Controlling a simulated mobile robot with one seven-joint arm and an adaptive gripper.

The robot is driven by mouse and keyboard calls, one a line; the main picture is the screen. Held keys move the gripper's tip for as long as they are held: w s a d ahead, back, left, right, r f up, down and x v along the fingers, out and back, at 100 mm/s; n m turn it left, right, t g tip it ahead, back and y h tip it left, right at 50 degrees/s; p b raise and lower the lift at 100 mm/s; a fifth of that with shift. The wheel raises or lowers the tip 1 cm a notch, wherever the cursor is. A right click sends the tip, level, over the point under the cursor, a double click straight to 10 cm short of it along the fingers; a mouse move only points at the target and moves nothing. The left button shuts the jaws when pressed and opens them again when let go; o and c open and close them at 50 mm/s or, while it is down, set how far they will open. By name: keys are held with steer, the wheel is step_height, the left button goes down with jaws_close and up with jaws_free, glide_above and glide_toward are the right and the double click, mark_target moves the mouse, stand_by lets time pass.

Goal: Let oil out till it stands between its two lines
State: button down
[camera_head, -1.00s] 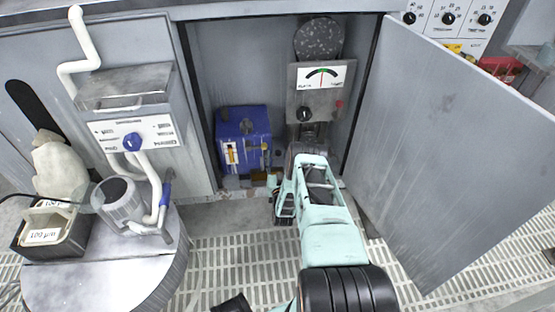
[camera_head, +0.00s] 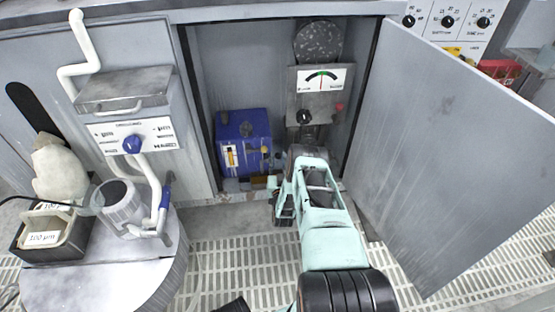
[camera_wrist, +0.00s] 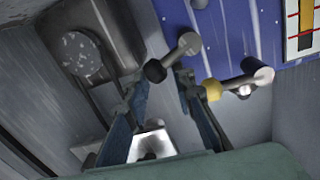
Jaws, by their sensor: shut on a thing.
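The blue oil tank (camera_head: 243,150) stands inside the open cabinet. Its white sight gauge (camera_head: 231,158) has an amber column; in the wrist view the gauge (camera_wrist: 304,28) shows red lines, and the amber ends close to one of them. The wrist view shows a tap with a black collar (camera_wrist: 155,70) and one with a yellow collar (camera_wrist: 211,89) on the tank. My gripper (camera_wrist: 160,80) has its fingertips around the black-collared tap, shut on it. In the head view my gripper (camera_head: 274,184) is low at the tank's right front; its fingertips are small there.
A grey unit with a dial (camera_head: 320,80) and a speckled disc (camera_head: 318,40) stand right of the tank. The open cabinet door (camera_head: 440,150) bounds the right side. A round table (camera_head: 100,275) with a pump and tray is at left. Grated floor lies in front.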

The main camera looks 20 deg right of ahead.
steer(key=shift+s+f+m, duration=0.1)
steer(key=shift+f+m, duration=0.5)
steer(key=shift+m, duration=0.4)
steer(key=shift+s+f+m, duration=0.1)
steer(key=shift+f+m, duration=0.5)
steer(key=shift+m, duration=0.4)
steer(key=shift+a, duration=0.1)
steer(key=c, duration=1.6)
jaws_free()
steer(key=shift+w, duration=0.1)
steer(key=shift+r, duration=0.1)
steer(key=v, duration=1.2)
steer(key=shift+r, duration=0.2)
